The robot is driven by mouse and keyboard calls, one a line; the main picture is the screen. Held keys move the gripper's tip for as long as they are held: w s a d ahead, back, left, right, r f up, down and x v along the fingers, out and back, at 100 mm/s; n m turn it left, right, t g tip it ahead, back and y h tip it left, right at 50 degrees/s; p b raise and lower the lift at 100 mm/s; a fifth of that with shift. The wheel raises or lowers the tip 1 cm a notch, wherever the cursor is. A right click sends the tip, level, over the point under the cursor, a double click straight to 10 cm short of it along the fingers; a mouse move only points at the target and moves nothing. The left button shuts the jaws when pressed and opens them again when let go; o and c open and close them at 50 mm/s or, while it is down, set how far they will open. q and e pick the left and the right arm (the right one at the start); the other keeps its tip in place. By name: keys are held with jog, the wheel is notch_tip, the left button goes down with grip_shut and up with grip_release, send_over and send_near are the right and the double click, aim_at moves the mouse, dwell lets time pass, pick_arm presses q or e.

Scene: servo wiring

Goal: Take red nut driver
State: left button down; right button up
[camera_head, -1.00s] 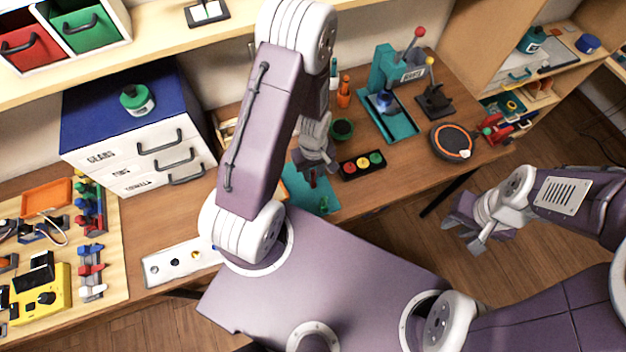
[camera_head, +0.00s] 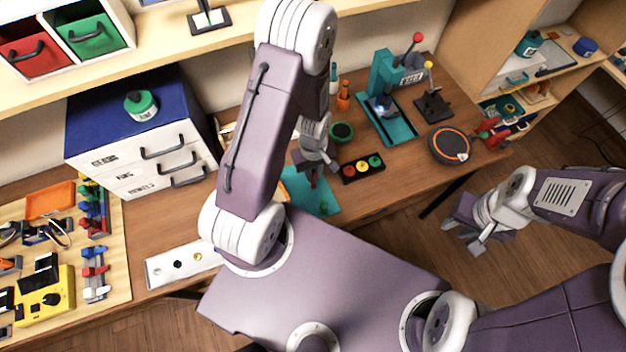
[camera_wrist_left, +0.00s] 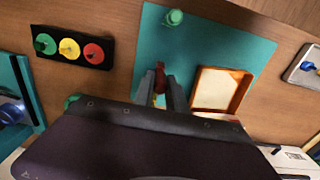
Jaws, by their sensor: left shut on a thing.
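The red nut driver (camera_wrist_left: 160,77) shows as a red piece between the two fingers of my left gripper (camera_wrist_left: 162,90) in the left wrist view. The fingers are shut on it, over the teal mat (camera_wrist_left: 210,45). In the head view the left gripper (camera_head: 313,168) is partly hidden by my own arm, with a bit of red just below it, above the teal mat. I cannot tell whether the driver touches the mat. My right gripper (camera_head: 468,233) is open and empty, over the floor in front of the table at the right.
On the mat are an orange-rimmed tray (camera_wrist_left: 220,90) and a green piece (camera_wrist_left: 174,17). Beside it lies a black block with red, yellow and green discs (camera_head: 363,168). A teal press (camera_head: 390,100) stands behind. A white drawer unit (camera_head: 150,155) stands left.

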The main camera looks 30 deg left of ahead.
pick_arm(q)
jog(key=shift+r+p, duration=3.05)
jog(key=shift+r, duration=0.6)
